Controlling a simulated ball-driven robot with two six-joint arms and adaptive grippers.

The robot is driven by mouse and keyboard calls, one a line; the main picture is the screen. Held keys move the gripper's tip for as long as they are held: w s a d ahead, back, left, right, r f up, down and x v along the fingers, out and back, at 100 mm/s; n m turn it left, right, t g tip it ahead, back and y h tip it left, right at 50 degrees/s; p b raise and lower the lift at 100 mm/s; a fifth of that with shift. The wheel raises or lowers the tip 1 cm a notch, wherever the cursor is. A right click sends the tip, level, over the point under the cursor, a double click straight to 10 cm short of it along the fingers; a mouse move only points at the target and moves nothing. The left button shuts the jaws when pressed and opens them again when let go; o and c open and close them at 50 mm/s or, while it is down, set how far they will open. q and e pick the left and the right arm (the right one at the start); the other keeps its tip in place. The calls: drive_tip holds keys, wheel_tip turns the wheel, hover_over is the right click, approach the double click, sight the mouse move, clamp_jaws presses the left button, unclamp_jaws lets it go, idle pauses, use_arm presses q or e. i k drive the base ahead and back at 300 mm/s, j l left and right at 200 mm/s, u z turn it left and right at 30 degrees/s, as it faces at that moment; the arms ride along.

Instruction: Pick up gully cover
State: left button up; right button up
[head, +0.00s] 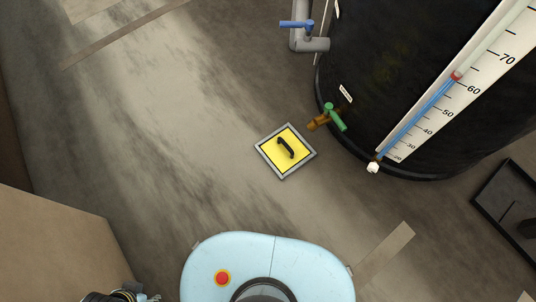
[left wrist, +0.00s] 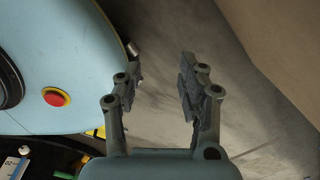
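The gully cover (head: 274,155) is a yellow square plate with a black handle on top. It lies flat in a grey frame (head: 284,177) on the floor, near the middle of the head view. A sliver of yellow, probably the cover, shows in the left wrist view (left wrist: 97,132) behind my blue base. My left gripper (left wrist: 160,76) is open, with nothing between its fingers. Only a bit of it or its arm shows at the bottom left of the head view, well away from the cover. My right gripper is not in view.
A large black tank (head: 385,75) with a scale stands at the upper right. Its green-handled brass tap (head: 334,116) sticks out close to the cover. A tan block (head: 60,240) is at lower left, a dark tray (head: 508,210) at right. The floor left of the cover is clear.

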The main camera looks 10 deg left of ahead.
sight(284, 150)
drive_tip(key=j+z, duration=0.1)
drive_tip(key=z, duration=0.55)
drive_tip(key=i+j+z, duration=0.1)
drive_tip(key=j+z, duration=0.3)
drive_tip(key=j, duration=0.35)
drive_tip(key=j+z, duration=0.4)
drive_tip(key=j, duration=1.65)
drive_tip(key=z, duration=0.05)
